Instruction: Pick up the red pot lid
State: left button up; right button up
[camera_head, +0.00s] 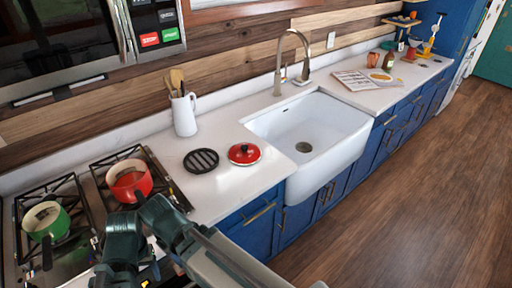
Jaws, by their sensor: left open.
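The red pot lid (244,154) lies flat on the white counter, left of the sink, with a dark knob on top. Nothing touches it except the counter. My left gripper (140,236) is low in the picture, over the front of the stove, to the left of the lid and nearer to me. It is open and apart from the lid; its fingertips are hard to make out. My right gripper is not in view.
A black round trivet (201,160) lies left of the lid. A red pot (130,182) and a green pot (46,222) stand on the stove. A white pitcher (185,115) with utensils stands behind. The white sink (345,140) lies to the right.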

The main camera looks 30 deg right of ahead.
aim_at(241, 154)
jog(key=z, duration=1)
jog(key=i+l+u, duration=0.2)
jog(key=i+l, duration=0.2)
jog(key=i+l+u, duration=0.2)
jog(key=l, duration=0.25)
jog(key=i+l+u, duration=0.25)
jog(key=i+l, duration=0.2)
